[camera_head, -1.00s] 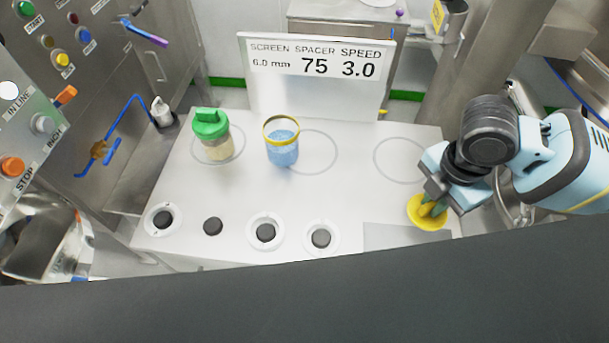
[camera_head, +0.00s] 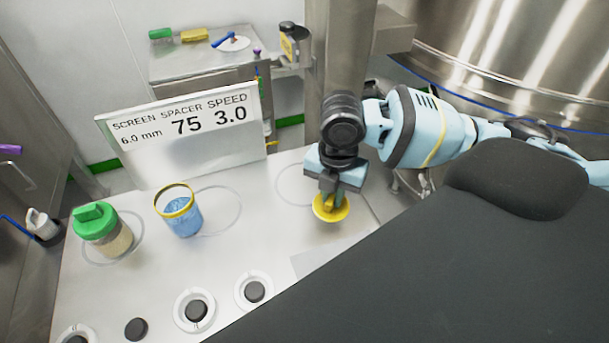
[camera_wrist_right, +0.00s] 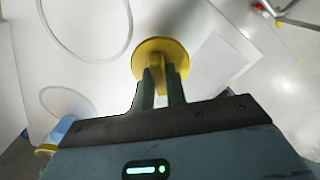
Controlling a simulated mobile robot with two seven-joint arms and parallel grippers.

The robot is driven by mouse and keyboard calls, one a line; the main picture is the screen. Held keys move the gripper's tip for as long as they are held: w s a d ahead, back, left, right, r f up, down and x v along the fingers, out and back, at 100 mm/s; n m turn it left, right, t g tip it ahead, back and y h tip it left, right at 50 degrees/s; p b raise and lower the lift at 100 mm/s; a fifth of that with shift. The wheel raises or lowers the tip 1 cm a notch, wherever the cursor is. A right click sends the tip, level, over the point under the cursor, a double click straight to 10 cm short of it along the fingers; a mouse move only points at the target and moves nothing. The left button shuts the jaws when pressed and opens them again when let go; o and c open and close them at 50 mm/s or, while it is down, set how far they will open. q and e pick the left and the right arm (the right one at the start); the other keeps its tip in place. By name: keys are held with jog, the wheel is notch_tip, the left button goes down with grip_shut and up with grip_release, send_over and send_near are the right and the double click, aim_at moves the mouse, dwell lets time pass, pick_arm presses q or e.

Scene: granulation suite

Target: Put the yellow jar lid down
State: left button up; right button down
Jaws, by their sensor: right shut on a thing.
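The yellow jar lid (camera_head: 333,211) is a round disc with a raised grip on top. My right gripper (camera_head: 331,196) is shut on that grip, with the disc below the fingertips. In the right wrist view the lid (camera_wrist_right: 160,52) sits between the two dark fingers (camera_wrist_right: 161,82). The lid is at or just above the white table; I cannot tell whether it touches. The jar with blue contents and a yellow rim (camera_head: 182,213) stands open to the left. My left gripper is not in view.
A green-lidded jar (camera_head: 104,232) stands at the left of the white table (camera_head: 230,255). A sign panel (camera_head: 185,135) stands behind. Several dark round knobs line the front. A grey rectangle (camera_head: 318,259) and an empty ring outline (camera_head: 291,198) lie near the lid.

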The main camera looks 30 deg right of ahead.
jog(key=w, duration=0.3)
jog(key=w+d, duration=0.1)
jog(key=w, duration=0.3)
jog(key=w+f, duration=0.1)
jog(key=w, duration=0.2)
jog(key=shift+w+d+b, duration=0.15)
jog(key=shift+d+b, duration=0.05)
jog(key=shift+b, duration=0.2)
jog(key=shift+f, duration=1.7)
jog(key=shift+f, duration=0.1)
jog(key=c, duration=1.4)
grip_release()
jog(key=shift+c, duration=0.2)
notch_tip(320, 180, up, 12)
jog(key=p, duration=0.1)
